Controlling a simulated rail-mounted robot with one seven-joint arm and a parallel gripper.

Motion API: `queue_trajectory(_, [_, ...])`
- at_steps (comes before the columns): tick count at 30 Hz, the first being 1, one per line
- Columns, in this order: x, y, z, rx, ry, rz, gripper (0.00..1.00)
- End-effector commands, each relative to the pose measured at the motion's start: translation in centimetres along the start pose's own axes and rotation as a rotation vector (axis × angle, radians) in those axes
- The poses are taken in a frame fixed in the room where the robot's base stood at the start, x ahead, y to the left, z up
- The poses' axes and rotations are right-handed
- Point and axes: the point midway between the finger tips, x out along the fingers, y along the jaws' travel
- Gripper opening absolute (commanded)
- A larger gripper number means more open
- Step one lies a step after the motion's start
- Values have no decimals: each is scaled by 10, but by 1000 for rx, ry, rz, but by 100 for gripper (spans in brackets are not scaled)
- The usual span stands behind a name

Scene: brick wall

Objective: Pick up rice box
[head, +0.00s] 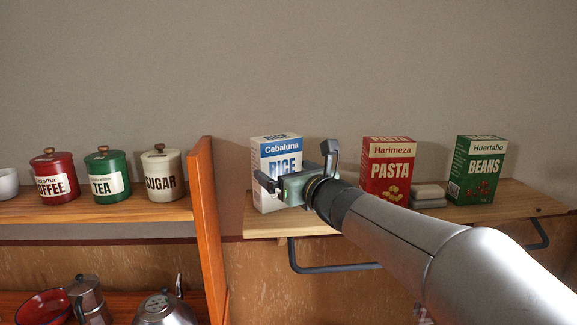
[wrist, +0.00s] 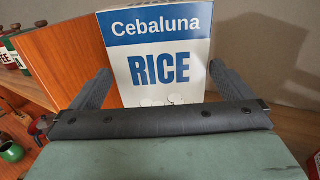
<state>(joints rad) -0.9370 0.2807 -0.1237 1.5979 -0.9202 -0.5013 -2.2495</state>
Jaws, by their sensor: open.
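The rice box (head: 276,150) is white and blue with "Cebaluna RICE" on its front. It stands upright at the left end of the wooden wall shelf. In the head view my gripper (head: 296,166) is in front of it and hides part of its front and lower right. In the wrist view the rice box (wrist: 157,52) stands straight ahead, between the two fingers of my gripper (wrist: 157,85). The fingers are spread wide, one toward each side of the box. I cannot tell whether they reach alongside it.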

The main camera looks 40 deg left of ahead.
Motion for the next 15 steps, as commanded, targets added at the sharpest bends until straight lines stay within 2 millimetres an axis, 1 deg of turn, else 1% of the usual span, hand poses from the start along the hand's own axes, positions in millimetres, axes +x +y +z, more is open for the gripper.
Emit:
queue_trajectory(1, [5,0,1,0,2,0,100])
queue_trajectory(5, [12,0,0,0,1,0,100])
queue_trajectory(7, [19,0,1,1,2,0,100])
queue_trajectory(12, [47,0,2,0,2,0,100])
queue_trajectory(15, [60,0,2,1,2,0,100])
